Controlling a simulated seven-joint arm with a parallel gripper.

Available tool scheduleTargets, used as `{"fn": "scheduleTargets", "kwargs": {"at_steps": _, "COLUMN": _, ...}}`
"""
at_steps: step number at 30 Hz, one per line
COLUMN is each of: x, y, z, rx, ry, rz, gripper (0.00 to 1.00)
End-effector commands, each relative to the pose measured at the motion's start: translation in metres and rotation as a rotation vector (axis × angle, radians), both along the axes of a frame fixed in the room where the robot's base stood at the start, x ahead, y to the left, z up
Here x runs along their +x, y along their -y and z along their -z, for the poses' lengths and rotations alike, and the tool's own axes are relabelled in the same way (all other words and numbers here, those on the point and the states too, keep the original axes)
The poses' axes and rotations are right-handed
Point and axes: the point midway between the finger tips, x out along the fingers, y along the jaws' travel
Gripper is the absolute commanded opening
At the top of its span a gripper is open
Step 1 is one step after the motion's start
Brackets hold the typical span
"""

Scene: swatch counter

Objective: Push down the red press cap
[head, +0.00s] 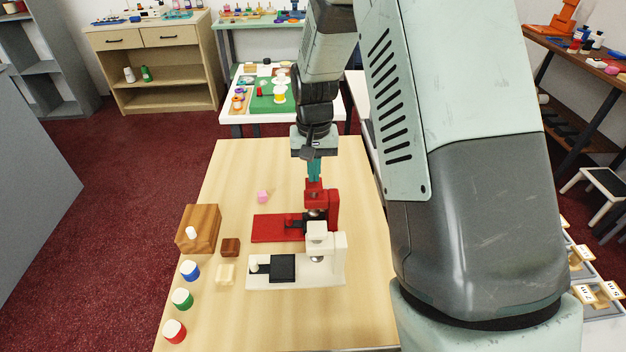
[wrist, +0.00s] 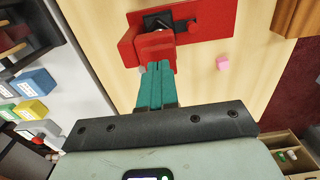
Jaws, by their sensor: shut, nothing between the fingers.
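The red press (head: 275,228) stands on the wooden table, its base reaching left and its upright at the right. Its red press cap (head: 314,192) is at the top of the upright, directly under my gripper (head: 314,178). My gripper is shut, with its teal fingers together and pointing down at the cap. In the wrist view the fingertips (wrist: 157,68) meet the cap (wrist: 156,47); I cannot tell whether they touch it or hover just above it. The fingers hide part of the cap.
A white press (head: 325,268) stands close in front of the red one. A wooden block (head: 198,228), a brown cube (head: 231,247), a cream block (head: 226,275) and several colored jars (head: 182,299) are at the left. A pink cube (head: 263,197) lies behind. The table's back left is clear.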

Motion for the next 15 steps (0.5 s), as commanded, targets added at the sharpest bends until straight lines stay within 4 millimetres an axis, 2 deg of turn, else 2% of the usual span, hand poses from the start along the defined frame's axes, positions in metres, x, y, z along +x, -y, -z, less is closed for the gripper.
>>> {"fn": "scheduleTargets", "kwargs": {"at_steps": 15, "x": -0.0001, "y": 0.0000, "z": 0.0105, "rx": 0.000, "ry": 0.000, "rz": 0.000, "gripper": 0.00}}
